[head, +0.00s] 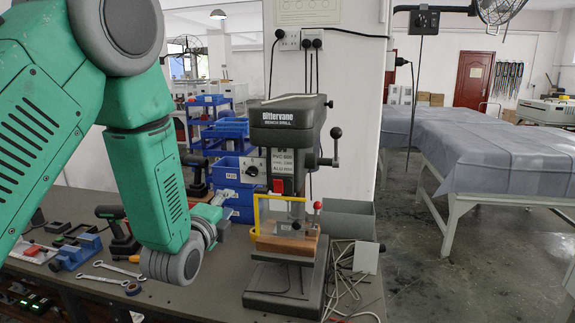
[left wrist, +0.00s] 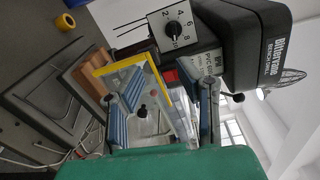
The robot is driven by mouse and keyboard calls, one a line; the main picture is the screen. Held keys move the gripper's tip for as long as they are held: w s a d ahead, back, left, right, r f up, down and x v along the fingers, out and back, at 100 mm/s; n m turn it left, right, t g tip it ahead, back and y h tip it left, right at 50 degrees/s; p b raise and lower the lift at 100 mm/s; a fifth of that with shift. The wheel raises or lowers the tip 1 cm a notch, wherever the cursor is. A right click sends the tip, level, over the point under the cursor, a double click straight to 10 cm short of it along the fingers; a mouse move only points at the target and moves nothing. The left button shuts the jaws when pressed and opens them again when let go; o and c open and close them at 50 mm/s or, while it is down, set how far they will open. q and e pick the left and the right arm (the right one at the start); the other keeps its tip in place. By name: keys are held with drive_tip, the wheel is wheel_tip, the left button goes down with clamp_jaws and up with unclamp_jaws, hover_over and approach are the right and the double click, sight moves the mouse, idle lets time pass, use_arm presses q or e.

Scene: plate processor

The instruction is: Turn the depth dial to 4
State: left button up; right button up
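The depth dial (head: 251,170) is a black knob on a white numbered plate on the left side of the bench drill (head: 287,120). In the left wrist view the dial (left wrist: 174,28) shows at the top centre, tilted, with numbers around the knob. Its pointer setting is too small to read surely. My left gripper (head: 222,199) is left of the drill, lower than the dial and apart from it. In the left wrist view my left gripper (left wrist: 162,92) has its two blue-grey fingers spread with nothing held between them. My right gripper is not in view.
A yellow-framed guard (head: 257,216) stands before the drill column, beside my left gripper. A wooden block (head: 290,246) lies on the drill's base. A lever with a black ball (head: 336,133) is on the drill's right. Tools and wrenches (head: 117,275) lie on the bench at left.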

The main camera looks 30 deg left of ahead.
use_arm(q)
drive_tip(key=r, duration=0.2)
drive_tip(key=p, duration=0.2)
approach(252, 175)
drive_tip(key=x, duration=0.5)
drive_tip(key=shift+w+d+r, duration=0.15)
drive_tip(key=shift+w+d, duration=0.1)
drive_tip(key=shift+w, duration=0.2)
drive_tip(key=w+a, duration=0.2)
drive_tip(key=shift+w, duration=0.35)
drive_tip(key=shift+w+a+f+p, duration=0.25)
drive_tip(key=shift+a+f+p, duration=0.05)
drive_tip(key=shift+d, duration=0.3)
drive_tip(key=shift+d+r, duration=0.15)
drive_tip(key=shift+d, duration=0.2)
clamp_jaws()
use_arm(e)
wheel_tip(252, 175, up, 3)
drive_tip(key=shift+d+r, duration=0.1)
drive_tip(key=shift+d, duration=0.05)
